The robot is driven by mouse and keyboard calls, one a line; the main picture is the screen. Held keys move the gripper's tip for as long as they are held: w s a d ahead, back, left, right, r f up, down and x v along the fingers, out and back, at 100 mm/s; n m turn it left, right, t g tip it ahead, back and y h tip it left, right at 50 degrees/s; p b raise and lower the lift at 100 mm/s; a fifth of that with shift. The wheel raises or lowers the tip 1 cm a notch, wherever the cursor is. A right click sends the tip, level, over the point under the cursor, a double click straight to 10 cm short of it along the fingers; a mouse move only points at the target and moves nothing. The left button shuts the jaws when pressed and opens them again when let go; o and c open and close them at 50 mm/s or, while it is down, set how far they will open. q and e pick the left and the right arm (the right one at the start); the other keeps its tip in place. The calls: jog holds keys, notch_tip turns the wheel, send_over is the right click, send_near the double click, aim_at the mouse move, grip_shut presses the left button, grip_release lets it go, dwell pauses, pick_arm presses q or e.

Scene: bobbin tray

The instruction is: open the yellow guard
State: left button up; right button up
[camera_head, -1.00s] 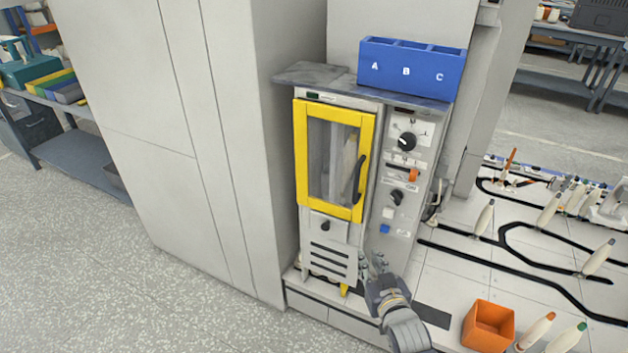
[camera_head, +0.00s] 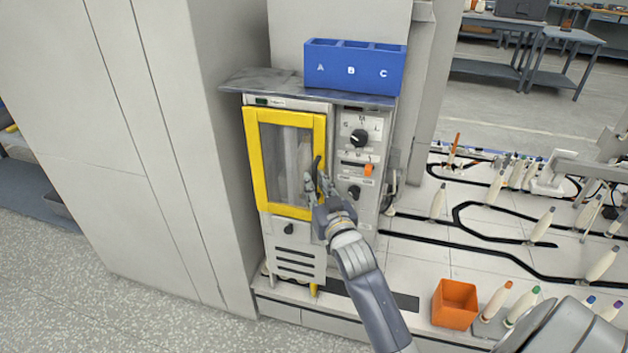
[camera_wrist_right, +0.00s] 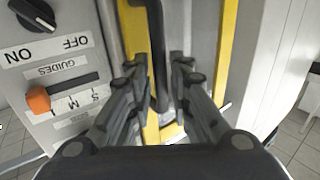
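The yellow guard (camera_head: 284,211) is a yellow frame around a clear window on the front of the machine, and it looks closed. Its black handle (camera_head: 318,166) runs upright along the right side of the frame. My right gripper (camera_head: 320,186) is at the lower part of the handle and hides some of it. In the right wrist view the handle (camera_wrist_right: 156,40) runs down between the two open fingers (camera_wrist_right: 160,75), with the yellow frame (camera_wrist_right: 136,40) behind. I cannot tell whether a finger touches it. My left gripper is not in view.
A control panel (camera_head: 347,215) with knobs and an orange switch (camera_head: 369,169) stands just right of the guard. A blue bin (camera_head: 353,87) marked A, B, C sits on top. A tall grey cabinet (camera_head: 110,120) is on the left. An orange box (camera_head: 455,304) stands at lower right.

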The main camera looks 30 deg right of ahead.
jog(key=shift+x, duration=0.85)
grip_shut()
